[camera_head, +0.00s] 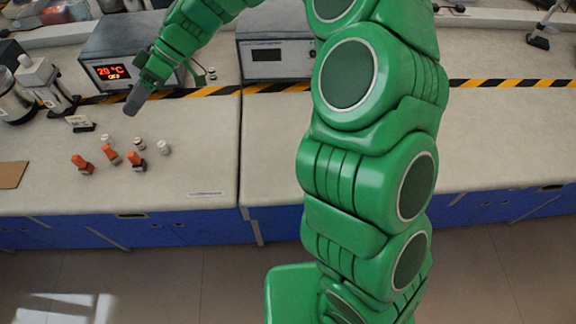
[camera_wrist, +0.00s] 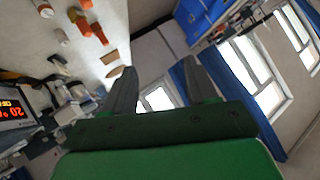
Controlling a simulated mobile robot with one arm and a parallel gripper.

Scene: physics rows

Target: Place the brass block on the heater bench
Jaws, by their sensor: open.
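My gripper (camera_head: 134,104) is above the left part of the worktop, in front of a dark box with a red "20 °C OFF" display (camera_head: 111,71). This may be the heater bench, but I cannot be sure. In the wrist view my gripper (camera_wrist: 162,78) shows two dark fingers spread apart with nothing between them. The display also shows at the left edge of the wrist view (camera_wrist: 12,112). I cannot make out a brass block in either view. Several small bottles with orange caps (camera_head: 110,154) or pale caps (camera_head: 163,147) stand on the worktop below my gripper.
A brown flat piece (camera_head: 12,175) lies at the worktop's left edge. A white device (camera_head: 42,80) stands at the left. A second box (camera_head: 272,52) stands behind a yellow-black stripe (camera_head: 500,83).

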